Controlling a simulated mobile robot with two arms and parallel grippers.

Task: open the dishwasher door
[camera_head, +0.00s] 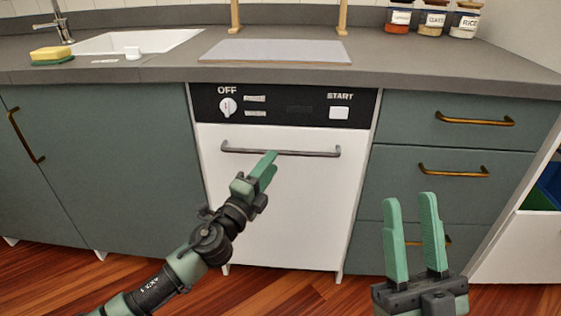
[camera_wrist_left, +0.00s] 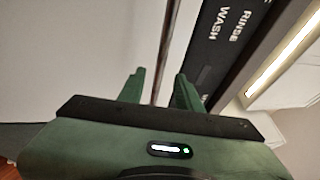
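The dishwasher door (camera_head: 280,205) is white and closed, under a black control panel (camera_head: 285,107) with an OFF dial and a START button. A grey horizontal bar handle (camera_head: 310,154) runs across its top. My left gripper (camera_head: 269,157) is at the middle of the handle. In the left wrist view the fingers (camera_wrist_left: 159,80) are apart, with the handle bar (camera_wrist_left: 163,55) running between them and a gap on each side. Whether the bar sits deep between the fingers is hard to tell. My right gripper (camera_head: 411,198) is open and empty, in front of the drawers at the lower right.
Green drawers (camera_head: 450,165) with brass handles stand to the right, and a green cabinet (camera_head: 110,170) to the left. The grey countertop (camera_head: 385,65) above holds a sponge (camera_head: 51,56), a board (camera_head: 275,51) and labelled jars (camera_head: 430,20). The wooden floor before the door looks clear.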

